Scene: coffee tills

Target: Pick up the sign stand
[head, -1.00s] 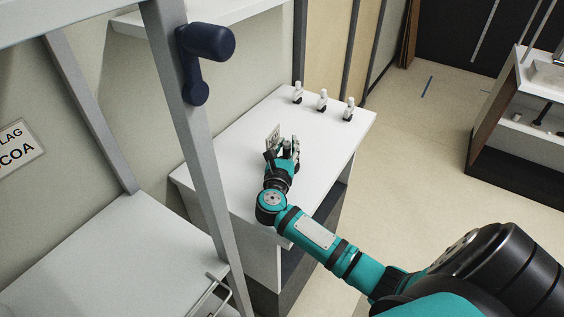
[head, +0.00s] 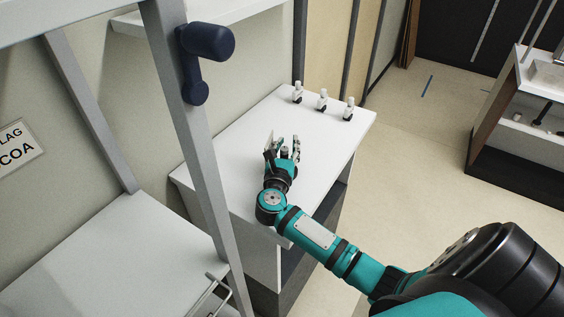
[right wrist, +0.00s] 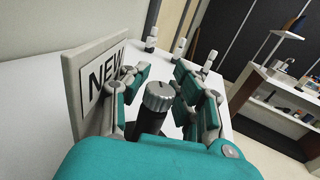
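A pale sign board (right wrist: 95,85) lettered "NEW" stands upright at the left in the right wrist view, just outside my left-hand finger. I cannot tell whether it touches that finger. In the head view the sign (head: 270,140) shows as a thin pale edge beside the hand. My right gripper (head: 283,148) is low over the white counter with its fingers apart, also in the right wrist view (right wrist: 162,78). A grey-knobbed black piece (right wrist: 158,97) shows between the fingers. Whether it belongs to the sign is unclear, and its base is hidden. My left gripper is out of view.
Three small white-topped items with dark bases (head: 322,100) stand along the counter's far end. The white counter (head: 240,135) is otherwise clear around the hand. A grey post (head: 190,150) rises at its left. Another counter (head: 520,120) stands at the far right.

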